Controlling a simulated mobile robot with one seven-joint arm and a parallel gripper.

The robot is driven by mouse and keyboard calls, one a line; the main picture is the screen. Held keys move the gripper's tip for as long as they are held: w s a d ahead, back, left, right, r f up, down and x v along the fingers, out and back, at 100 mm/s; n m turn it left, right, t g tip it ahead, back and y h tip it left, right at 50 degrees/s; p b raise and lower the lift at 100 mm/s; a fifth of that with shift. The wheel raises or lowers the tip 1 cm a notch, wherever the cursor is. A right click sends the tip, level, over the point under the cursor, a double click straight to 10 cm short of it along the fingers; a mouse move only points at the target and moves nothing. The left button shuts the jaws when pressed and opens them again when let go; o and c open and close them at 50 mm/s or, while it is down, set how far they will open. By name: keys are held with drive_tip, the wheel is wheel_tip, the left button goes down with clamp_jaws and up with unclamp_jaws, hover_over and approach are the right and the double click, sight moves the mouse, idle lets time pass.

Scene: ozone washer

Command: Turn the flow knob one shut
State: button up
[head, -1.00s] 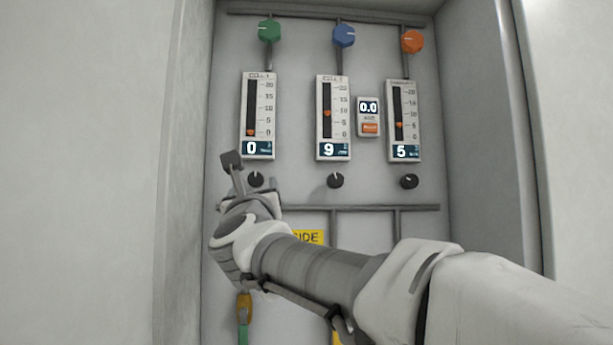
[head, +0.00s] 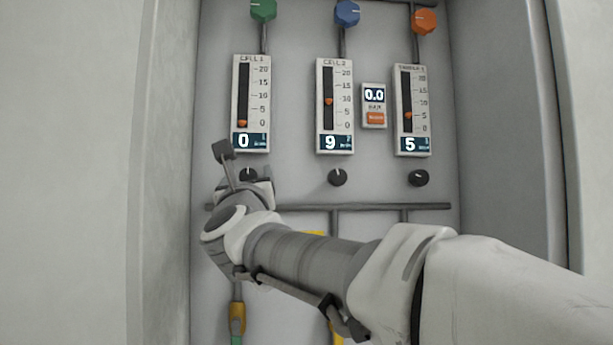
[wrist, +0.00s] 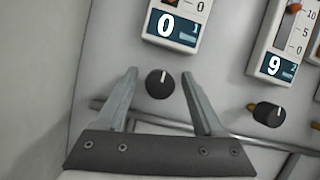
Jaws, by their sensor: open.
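Flow knob one is the small black knob under the left gauge, marked CELL 1; it shows in the head view (head: 248,175) and in the wrist view (wrist: 159,83). A white line on it points up. The left gauge (head: 251,104) reads 0, with its orange marker at the bottom of the scale. My gripper shows in the wrist view (wrist: 158,85), open, with one finger on each side of the knob and a gap on both sides. In the head view my wrist partly covers the area just below the knob, and the fingertips (head: 256,177) are hard to make out.
The CELL 2 gauge (head: 334,106) reads 9, with a black knob (head: 337,177) below it. The right gauge (head: 411,111) reads 5, above another black knob (head: 418,178). A small display (head: 374,105) reads 0.0. Grey pipes (head: 400,206) run below the knobs. Cabinet walls flank the panel.

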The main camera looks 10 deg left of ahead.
drive_tip(key=shift+c, duration=0.2)
clamp_jaws()
idle(0.3)
